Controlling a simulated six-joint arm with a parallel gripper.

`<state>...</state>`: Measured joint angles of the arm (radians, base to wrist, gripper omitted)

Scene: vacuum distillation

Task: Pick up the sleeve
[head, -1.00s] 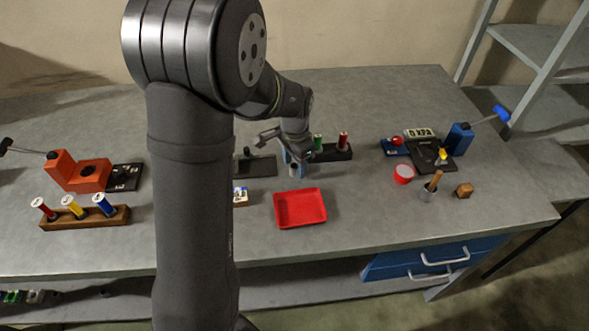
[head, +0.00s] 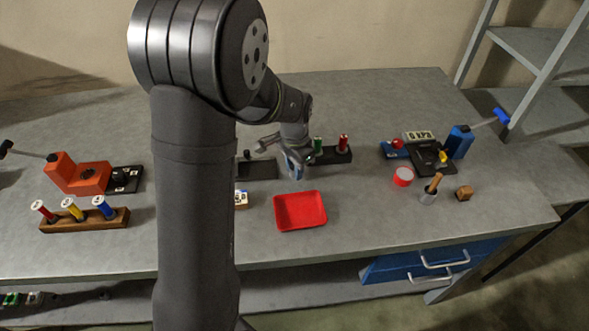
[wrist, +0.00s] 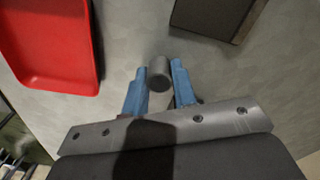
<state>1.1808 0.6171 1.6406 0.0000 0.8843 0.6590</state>
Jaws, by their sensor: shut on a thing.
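The sleeve is a small grey cylinder (wrist: 160,74) between my gripper's blue fingertips in the wrist view. My gripper (wrist: 159,83) is shut on it, with one finger on each side near the tips. In the head view my gripper (head: 294,168) points down behind the red tray, close to the dark rack. There the sleeve is mostly hidden by the fingers. I cannot tell whether the sleeve touches the table or is clear of it.
A red tray (head: 300,211) lies in front of my gripper. A dark rack (head: 330,156) with green and red tubes stands just right. A wooden rack (head: 85,220) and an orange device (head: 80,175) stand left.

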